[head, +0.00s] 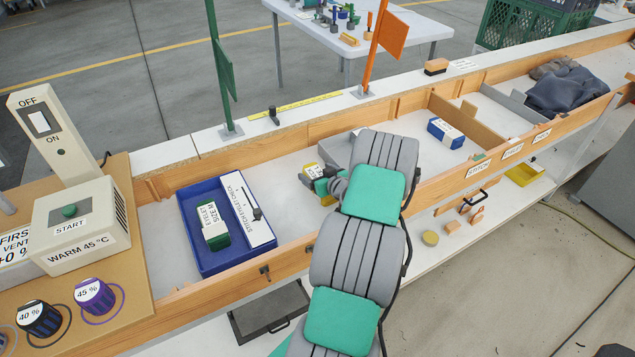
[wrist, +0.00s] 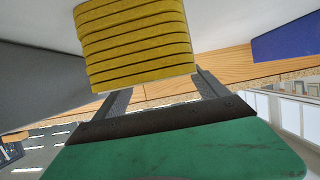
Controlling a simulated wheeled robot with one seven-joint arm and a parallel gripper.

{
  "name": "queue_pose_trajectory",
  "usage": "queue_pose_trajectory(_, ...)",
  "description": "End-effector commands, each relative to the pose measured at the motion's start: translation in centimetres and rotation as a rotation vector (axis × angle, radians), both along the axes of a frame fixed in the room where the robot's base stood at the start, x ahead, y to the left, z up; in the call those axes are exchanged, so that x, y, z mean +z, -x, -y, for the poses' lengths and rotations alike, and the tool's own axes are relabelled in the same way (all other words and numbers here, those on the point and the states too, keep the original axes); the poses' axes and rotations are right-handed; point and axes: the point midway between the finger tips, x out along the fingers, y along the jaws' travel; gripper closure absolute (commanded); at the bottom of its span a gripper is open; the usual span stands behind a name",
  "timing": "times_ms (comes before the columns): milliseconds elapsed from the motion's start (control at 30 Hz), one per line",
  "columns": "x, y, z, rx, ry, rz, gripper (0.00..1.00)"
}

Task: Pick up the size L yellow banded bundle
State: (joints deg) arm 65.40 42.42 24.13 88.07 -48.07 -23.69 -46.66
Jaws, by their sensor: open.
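The yellow banded bundle (wrist: 137,50) fills the upper middle of the wrist view, its layers showing as stacked dark-lined strips. In the head view its white-labelled yellow end (head: 313,170) lies in the wooden trough, mostly hidden by my arm and gripper; its size letter is not readable. My gripper (wrist: 163,84) is open, its two dark fingers pointing toward the bundle, with the bundle close in front of them and toward the left finger. I cannot tell whether a finger touches it. In the head view my gripper (head: 330,184) is at the bundle, partly hidden by my arm.
A blue tray (head: 188,215) to the left holds a green bundle (head: 215,228) marked size M and a white check board (head: 246,208). A blue labelled bundle (head: 446,133) lies farther right. The wooden trough wall (head: 285,262) runs along the near side.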

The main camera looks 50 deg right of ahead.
Motion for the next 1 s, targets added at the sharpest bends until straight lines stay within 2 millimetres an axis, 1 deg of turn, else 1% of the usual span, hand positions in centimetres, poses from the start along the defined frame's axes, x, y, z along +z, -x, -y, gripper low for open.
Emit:
queue_pose_trajectory(100,-0.7,-2.0,0.6,0.003,-0.001,-0.001,0.16)
queue_pose_trajectory(200,-1.1,-2.9,0.9,0.004,-0.001,-0.002,0.16)
queue_pose_trajectory(433,-1.2,-3.1,0.8,0.004,-0.001,-0.001,0.17)
queue_pose_trajectory(1000,-1.2,-3.2,0.7,0.005,-0.001,-0.002,0.64)
